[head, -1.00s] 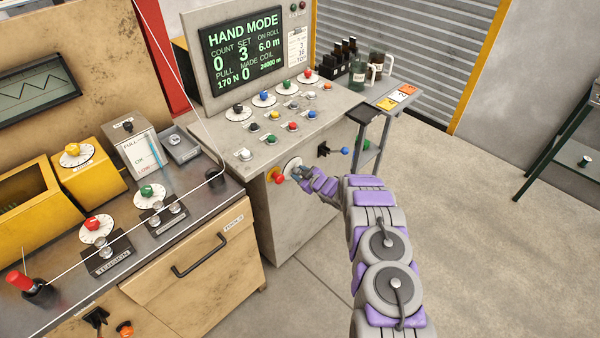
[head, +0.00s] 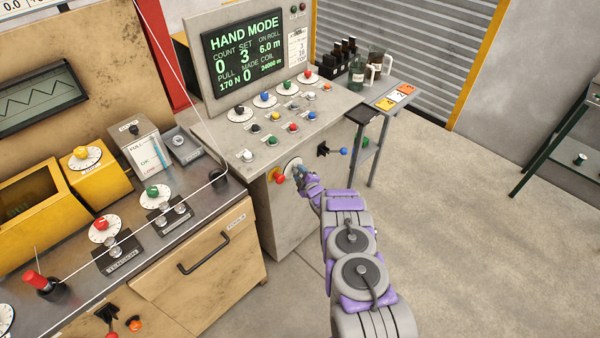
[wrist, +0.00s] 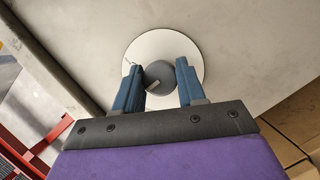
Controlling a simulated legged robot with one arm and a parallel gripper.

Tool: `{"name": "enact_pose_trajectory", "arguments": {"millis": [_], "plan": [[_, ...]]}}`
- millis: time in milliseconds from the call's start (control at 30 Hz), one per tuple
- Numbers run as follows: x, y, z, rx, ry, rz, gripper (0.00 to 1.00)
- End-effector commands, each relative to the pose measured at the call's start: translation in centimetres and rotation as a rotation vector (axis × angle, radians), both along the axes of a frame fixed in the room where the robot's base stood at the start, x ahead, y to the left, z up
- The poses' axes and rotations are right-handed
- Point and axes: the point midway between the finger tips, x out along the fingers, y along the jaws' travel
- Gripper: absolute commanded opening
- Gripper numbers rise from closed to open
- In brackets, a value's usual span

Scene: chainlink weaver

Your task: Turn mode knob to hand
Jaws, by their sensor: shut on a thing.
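The mode knob is a dark grey round knob (wrist: 158,75) on a white round dial plate (wrist: 165,42) in the wrist view. A light pointer mark on it points to the lower left. In the head view the white dial (head: 291,163) is on the front of the grey console, and my gripper hides most of the knob. My gripper (head: 302,175) reaches it from the front. In the wrist view its two blue fingers (wrist: 160,78) are on either side of the knob, shut on it. The console screen (head: 243,52) reads "HAND MODE".
A red button on a yellow base (head: 277,175) is just left of the dial. A black lever (head: 323,149) and a blue knob (head: 343,151) are to the right. The wooden drawer bench (head: 197,262) stands at left.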

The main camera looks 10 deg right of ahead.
Motion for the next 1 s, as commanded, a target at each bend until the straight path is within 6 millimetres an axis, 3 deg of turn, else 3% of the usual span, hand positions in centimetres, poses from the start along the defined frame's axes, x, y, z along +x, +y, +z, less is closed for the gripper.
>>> {"name": "enact_pose_trajectory", "arguments": {"millis": [467, 500, 767, 1000], "plan": [[-0.08, 0.21, -0.22, -0.015, -0.006, 0.005, 0.09], [-0.1, 0.22, -0.22, -0.014, -0.006, 0.004, 0.41], [-0.06, 0.14, -0.16, -0.014, -0.008, 0.003, 0.65], [-0.08, 0.07, -0.1, -0.013, -0.007, 0.002, 0.65]]}}
